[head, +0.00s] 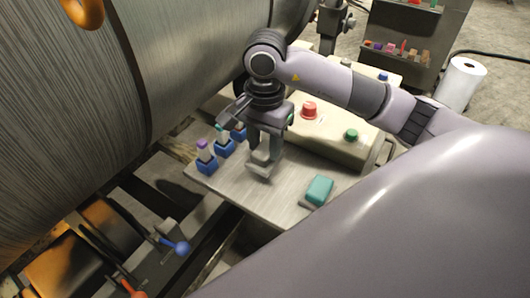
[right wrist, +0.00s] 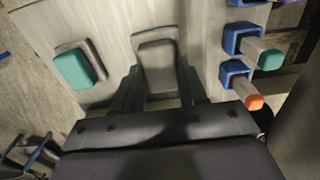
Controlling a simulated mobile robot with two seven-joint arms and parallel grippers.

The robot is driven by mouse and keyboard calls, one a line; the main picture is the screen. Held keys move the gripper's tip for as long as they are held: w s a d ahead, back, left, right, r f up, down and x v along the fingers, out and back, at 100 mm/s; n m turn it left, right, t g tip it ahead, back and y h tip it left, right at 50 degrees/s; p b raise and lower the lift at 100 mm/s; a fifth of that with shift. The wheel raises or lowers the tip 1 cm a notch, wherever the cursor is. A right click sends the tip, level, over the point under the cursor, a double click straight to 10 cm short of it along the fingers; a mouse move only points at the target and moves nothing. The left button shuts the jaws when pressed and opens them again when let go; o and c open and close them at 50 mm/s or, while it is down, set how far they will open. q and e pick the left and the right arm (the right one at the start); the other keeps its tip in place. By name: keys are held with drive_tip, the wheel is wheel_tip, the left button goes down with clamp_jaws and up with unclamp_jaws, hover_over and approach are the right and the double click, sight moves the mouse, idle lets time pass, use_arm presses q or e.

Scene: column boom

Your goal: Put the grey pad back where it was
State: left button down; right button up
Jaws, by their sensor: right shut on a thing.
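The grey pad (right wrist: 157,68) is between the two fingers of my right gripper (right wrist: 160,95) in the right wrist view. In the head view my right gripper (head: 265,155) points down over the light metal plate (head: 238,188), shut on the pad low over the plate. A slightly darker grey rounded shape (right wrist: 152,33) shows just beyond the pad. I cannot tell whether the pad touches it or the plate. A teal pad (head: 319,189) sits on a grey base to the right; it also shows in the right wrist view (right wrist: 74,69). My left gripper is not in view.
Blue holders (head: 207,165) with coloured pegs line the plate's left edge. A pale box with a red button (head: 309,110) and a green button (head: 351,135) stands behind. A large metal drum (head: 200,70) fills the left. Blue- and red-knobbed levers (head: 182,248) are lower left.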

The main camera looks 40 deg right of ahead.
sight(265, 148)
wheel_tip(265, 148, down, 4)
drive_tip(key=shift+r, duration=0.25)
drive_tip(key=o, duration=0.5)
drive_tip(key=shift+f, duration=0.1)
drive_tip(key=o, duration=0.4)
drive_tip(key=shift+o, duration=0.2)
wheel_tip(265, 148, up, 11)
drive_tip(key=shift+f, duration=0.2)
drive_tip(key=shift+r, duration=0.85)
